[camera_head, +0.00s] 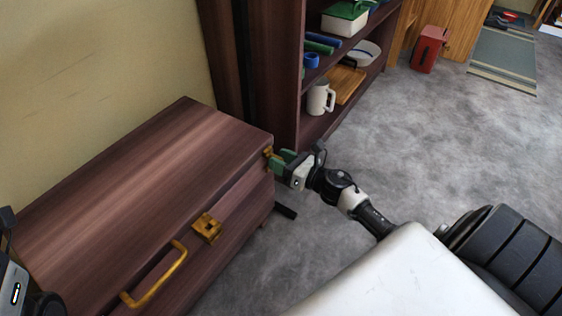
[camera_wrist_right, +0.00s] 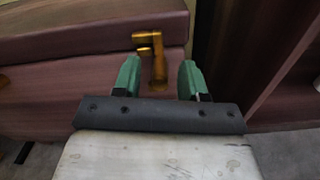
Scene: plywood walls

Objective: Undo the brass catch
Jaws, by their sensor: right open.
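A brass catch (camera_head: 268,152) sits at the right end of the front of a dark reddish-brown chest (camera_head: 130,180), at the seam under its lid. In the right wrist view the catch (camera_wrist_right: 157,62) has a short arm and a longer upright part. My right gripper (camera_head: 279,160) has green fingers and is open right in front of this catch. In the wrist view, the catch appears between its two parted fingertips (camera_wrist_right: 159,72); I cannot tell whether they touch it. A second brass fitting (camera_head: 207,228) is at the middle of the chest front. Part of my left arm shows at the left edge, its fingers hidden.
A brass handle (camera_head: 155,276) sticks out from the chest front. A dark wooden shelf (camera_head: 322,122) stands close behind the right gripper, holding a white mug (camera_head: 319,98) and a wooden board (camera_head: 345,84). A red box (camera_head: 428,49) stands farther off on open grey carpet (camera_head: 445,135).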

